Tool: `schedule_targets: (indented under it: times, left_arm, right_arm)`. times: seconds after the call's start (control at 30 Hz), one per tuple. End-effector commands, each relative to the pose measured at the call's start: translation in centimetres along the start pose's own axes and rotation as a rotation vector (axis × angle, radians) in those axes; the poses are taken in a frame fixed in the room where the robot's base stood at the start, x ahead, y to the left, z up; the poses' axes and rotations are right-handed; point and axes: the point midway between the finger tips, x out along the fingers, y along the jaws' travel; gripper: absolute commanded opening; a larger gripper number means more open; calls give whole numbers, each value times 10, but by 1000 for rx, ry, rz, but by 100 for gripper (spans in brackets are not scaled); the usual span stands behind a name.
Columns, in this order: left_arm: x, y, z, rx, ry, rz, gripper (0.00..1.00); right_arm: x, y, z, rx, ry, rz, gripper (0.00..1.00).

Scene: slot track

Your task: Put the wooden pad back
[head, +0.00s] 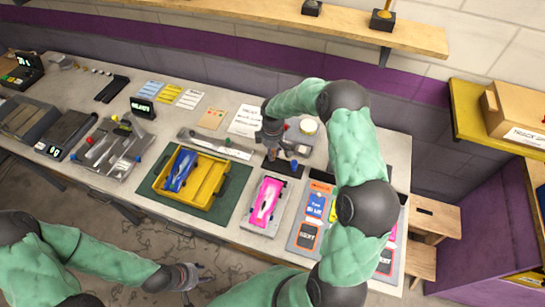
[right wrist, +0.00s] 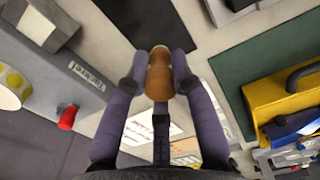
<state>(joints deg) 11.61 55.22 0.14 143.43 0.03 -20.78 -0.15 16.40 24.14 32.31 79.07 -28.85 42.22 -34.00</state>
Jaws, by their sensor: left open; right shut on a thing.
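My right gripper (head: 273,152) is over the worktable, right of the yellow tray. In the right wrist view its fingers (right wrist: 159,66) are shut on a rounded orange-brown wooden piece (right wrist: 158,82), which looks like the wooden pad. In the head view the held piece is too small and covered to make out clearly. Whether it touches the table I cannot tell. My left gripper (head: 190,278) is open and empty, low in front of the table edge.
The yellow tray (head: 215,193) with a blue car body stands on a green mat (head: 148,199). A pink car (head: 265,203) lies on a white plate to its right. A grey labelled box (right wrist: 85,75) with a red knob (right wrist: 67,117) is close to my right gripper. Printed cards (head: 309,233) lie at the right.

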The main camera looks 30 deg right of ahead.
Motion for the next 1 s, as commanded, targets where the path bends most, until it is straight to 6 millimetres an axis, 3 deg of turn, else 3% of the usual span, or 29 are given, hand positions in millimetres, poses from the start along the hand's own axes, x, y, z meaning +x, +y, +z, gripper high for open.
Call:
schedule_targets:
  times: [0.23, 0.63, 0.67, 0.73, 1.0]
  left_arm:
    - [2, -1, 0, 0, 0, 0, 43]
    - [5, -2, 0, 0, 0, 0, 43]
    - [5, -2, 0, 0, 0, 0, 43]
    - [4, -2, 0, 0, 0, 0, 43]
    - [4, -2, 0, 0, 0, 0, 43]
  right_arm:
    - [31, 1, 0, -1, -1, -1, 0]
    - [36, 1, 0, -1, 0, 0, 0]
    - [36, 1, 0, -1, 0, 0, 30]
    - [35, 1, 0, -1, 0, 0, 48]
    - [35, 1, 0, 0, 0, 0, 48]
